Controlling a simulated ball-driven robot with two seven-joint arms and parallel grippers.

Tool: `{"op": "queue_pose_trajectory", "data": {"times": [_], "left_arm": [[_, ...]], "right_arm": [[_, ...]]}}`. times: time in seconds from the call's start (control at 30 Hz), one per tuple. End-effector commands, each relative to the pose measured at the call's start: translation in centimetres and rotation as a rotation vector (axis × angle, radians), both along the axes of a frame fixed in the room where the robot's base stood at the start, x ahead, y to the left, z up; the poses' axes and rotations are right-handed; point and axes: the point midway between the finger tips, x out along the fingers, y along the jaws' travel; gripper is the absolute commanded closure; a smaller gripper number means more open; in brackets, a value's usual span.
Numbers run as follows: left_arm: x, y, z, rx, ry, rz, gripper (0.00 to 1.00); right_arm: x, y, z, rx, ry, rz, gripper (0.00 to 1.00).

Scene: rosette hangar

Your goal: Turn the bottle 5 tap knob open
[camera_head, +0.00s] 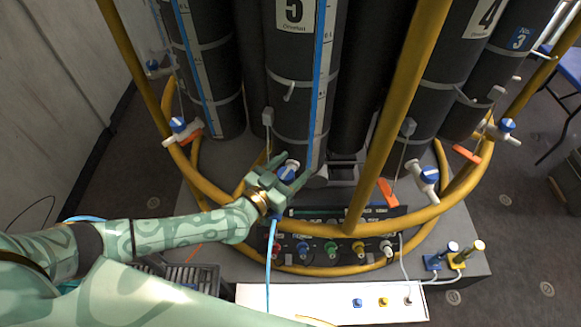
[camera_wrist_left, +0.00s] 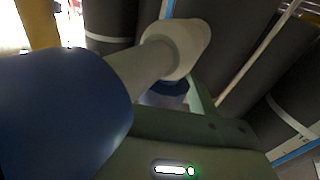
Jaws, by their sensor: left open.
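Bottle 5 (camera_head: 291,60) is a tall dark grey cylinder with a white "5" label at the top centre of the head view. Its tap, with a blue knob (camera_head: 288,170), is low on its front. My left gripper (camera_head: 293,169) is open at this tap, its two green fingers reaching to either side of the knob. I cannot tell whether they touch it. In the left wrist view a large blue knob (camera_wrist_left: 60,115) fills the left side, very close, with the white tap body (camera_wrist_left: 175,48) beyond. A green gripper part crosses below. My right gripper is not in view.
A yellow ring rail (camera_head: 205,198) and a yellow post (camera_head: 400,100) stand around the bottles. Other blue-knobbed taps are at left (camera_head: 178,125) and right (camera_head: 429,174). A panel with coloured knobs (camera_head: 331,248) and a white board (camera_head: 325,302) lie below.

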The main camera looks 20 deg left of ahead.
Motion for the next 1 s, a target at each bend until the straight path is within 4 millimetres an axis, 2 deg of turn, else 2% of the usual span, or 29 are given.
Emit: {"op": "queue_pose_trajectory", "data": {"times": [0.13,0.27,0.5,0.7,0.83,1.0], "left_arm": [[-0.5,0.3,0.0,0.001,0.002,0.0,0.39],[-2.5,1.2,-0.1,0.002,0.004,0.0,0.39],[-8.4,4.0,-0.2,0.003,0.005,0.0,0.39],[-12.5,6.0,-0.1,0.003,0.003,-0.001,0.39],[-14.0,6.7,-0.1,0.001,0.002,0.0,0.39],[-14.7,7.1,0.0,0.0,-0.001,0.0,0.39]], "right_arm": [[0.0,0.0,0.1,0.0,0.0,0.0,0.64],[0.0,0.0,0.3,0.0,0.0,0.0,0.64],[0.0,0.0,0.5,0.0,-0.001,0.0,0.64],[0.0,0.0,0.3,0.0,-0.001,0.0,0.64],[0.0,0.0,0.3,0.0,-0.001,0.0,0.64],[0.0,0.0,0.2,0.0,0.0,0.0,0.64]]}}
